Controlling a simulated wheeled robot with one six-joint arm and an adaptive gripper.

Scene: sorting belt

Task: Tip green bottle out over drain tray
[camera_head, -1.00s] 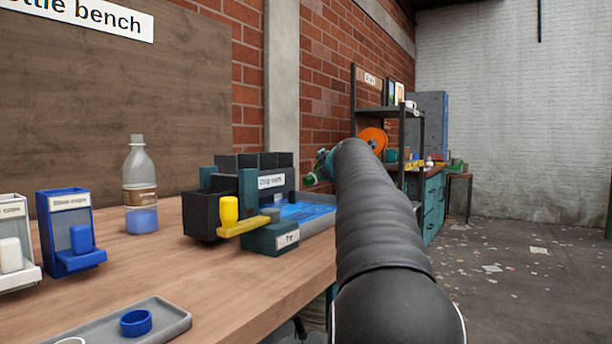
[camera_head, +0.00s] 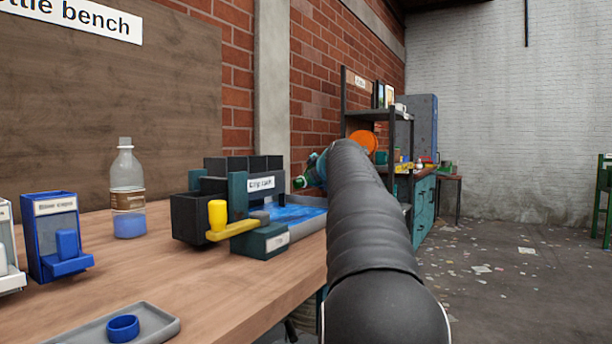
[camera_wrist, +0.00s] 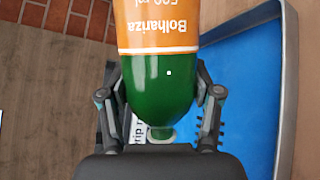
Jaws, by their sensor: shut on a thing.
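A green bottle (camera_wrist: 165,85) with an orange and white label fills the middle of the wrist view, its narrow neck towards the bottom of the picture. My gripper (camera_wrist: 162,100) is shut on it, one finger on each side. In the head view only a small green end of the bottle (camera_head: 299,182) shows, beside my gripper (camera_head: 318,168); my arm hides the rest. The drain tray (camera_head: 310,222) lies below it, grey-rimmed with a blue inside. The tray rim also shows in the wrist view (camera_wrist: 291,100). I cannot tell whether liquid is flowing out.
A dark rack with a label (camera_head: 261,184) stands at the tray's back left, with a yellow piece (camera_head: 217,214) in front. A clear bottle (camera_head: 128,195), a blue cap holder (camera_head: 55,235) and a grey tray (camera_head: 165,325) with a blue ring are further left on the bench (camera_head: 235,285).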

